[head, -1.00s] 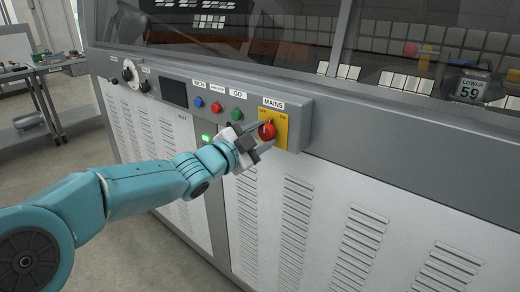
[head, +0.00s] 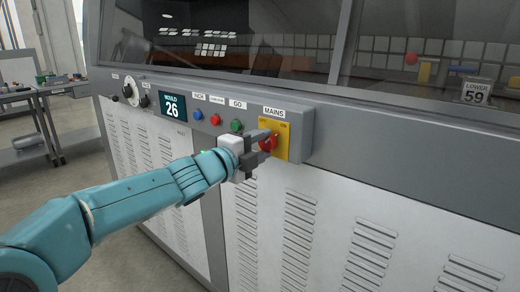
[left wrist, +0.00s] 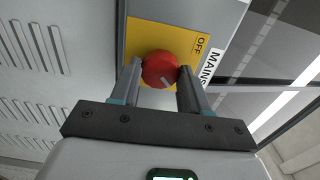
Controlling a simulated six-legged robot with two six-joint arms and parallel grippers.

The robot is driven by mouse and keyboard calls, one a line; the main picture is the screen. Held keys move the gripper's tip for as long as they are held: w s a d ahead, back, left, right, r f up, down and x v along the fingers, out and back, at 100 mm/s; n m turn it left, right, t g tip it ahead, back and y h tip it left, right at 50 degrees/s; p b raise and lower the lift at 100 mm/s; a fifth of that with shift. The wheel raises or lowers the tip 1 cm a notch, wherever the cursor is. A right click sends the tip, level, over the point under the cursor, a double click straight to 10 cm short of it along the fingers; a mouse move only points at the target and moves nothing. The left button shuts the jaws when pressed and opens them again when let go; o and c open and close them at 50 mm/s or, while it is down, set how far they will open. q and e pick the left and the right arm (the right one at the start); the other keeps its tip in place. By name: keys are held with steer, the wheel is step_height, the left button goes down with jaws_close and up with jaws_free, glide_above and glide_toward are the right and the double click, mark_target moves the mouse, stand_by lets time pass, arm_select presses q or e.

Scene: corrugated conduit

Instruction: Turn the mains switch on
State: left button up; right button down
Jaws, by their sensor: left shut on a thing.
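The mains switch is a round red knob (head: 267,144) on a yellow plate (head: 283,141) under the MAINS label, at the right end of the control panel. My left gripper (head: 266,145) is shut on the knob, one finger on each side. In the left wrist view the knob (left wrist: 160,70) sits between the fingertips (left wrist: 160,75). A pale mark shows on its face, and the word OFF is readable on the plate (left wrist: 152,35). The ON side is hidden there. My right gripper is not in view.
Green (head: 236,126), red (head: 215,120) and blue (head: 198,115) buttons lie left of the switch. A lit display (head: 172,106) reads MOULD 26. Black dials (head: 127,91) are further left. Glass windows rise above the panel, and vented doors (head: 305,215) lie below.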

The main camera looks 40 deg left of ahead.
arm_select(q)
steer(key=shift+m, duration=0.3)
steer(key=o, duration=1.1)
steer(key=shift+c, duration=0.2)
steer(key=s+a+p, duration=0.1)
steer(key=s+p, duration=0.1)
steer(key=s, duration=1.4)
steer(key=shift+s, duration=0.15)
steer(key=shift+a, duration=0.1)
